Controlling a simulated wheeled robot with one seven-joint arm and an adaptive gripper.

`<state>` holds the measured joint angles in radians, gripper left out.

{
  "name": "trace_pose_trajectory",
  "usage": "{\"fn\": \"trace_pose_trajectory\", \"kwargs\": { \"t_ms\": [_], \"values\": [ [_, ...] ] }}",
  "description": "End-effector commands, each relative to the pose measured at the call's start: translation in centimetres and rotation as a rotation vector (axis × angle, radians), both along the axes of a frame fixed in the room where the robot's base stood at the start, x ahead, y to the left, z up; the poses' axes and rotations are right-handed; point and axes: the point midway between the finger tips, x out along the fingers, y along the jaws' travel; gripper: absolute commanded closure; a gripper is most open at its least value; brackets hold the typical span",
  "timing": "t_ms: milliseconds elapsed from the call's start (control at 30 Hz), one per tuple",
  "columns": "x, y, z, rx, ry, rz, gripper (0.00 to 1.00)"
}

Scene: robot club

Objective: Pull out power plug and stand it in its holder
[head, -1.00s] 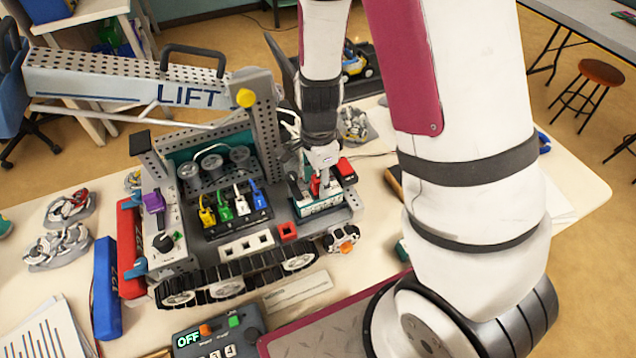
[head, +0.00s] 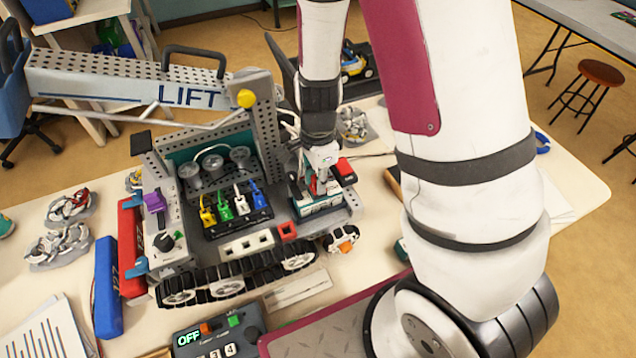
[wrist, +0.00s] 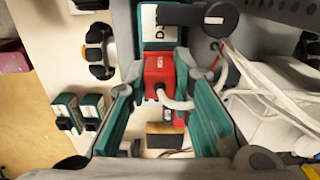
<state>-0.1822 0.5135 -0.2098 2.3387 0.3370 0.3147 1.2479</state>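The red power plug (wrist: 158,72) has a white cable and sits against a green-and-white labelled block (wrist: 160,32) in the wrist view.
Yellow, green, white and blue plugs stand in a black strip (head: 238,223) left of my gripper. The LIFT boom (head: 130,80) rises behind. A control box reading OFF (head: 215,338) is in front.

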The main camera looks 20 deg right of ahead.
Motion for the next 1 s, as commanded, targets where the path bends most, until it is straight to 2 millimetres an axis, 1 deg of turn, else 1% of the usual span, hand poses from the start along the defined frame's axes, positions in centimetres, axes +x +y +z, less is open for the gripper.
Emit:
{"fn": "trace_pose_trajectory", "kwargs": {
  "t_ms": [267,300,367,400,667,1000],
  "values": [
    [-0.02,0.01,-0.08,0.000,0.001,0.000,1.00],
    [-0.02,0.01,-0.08,0.000,0.001,0.000,0.84],
    [-0.02,0.01,-0.08,0.000,0.001,0.000,0.97],
    [-0.02,0.01,-0.08,0.000,0.001,0.000,1.00],
    [-0.04,0.01,0.09,0.000,0.001,0.000,1.00],
    [-0.06,0.02,0.87,0.000,0.001,0.000,1.00]
  ]
}}
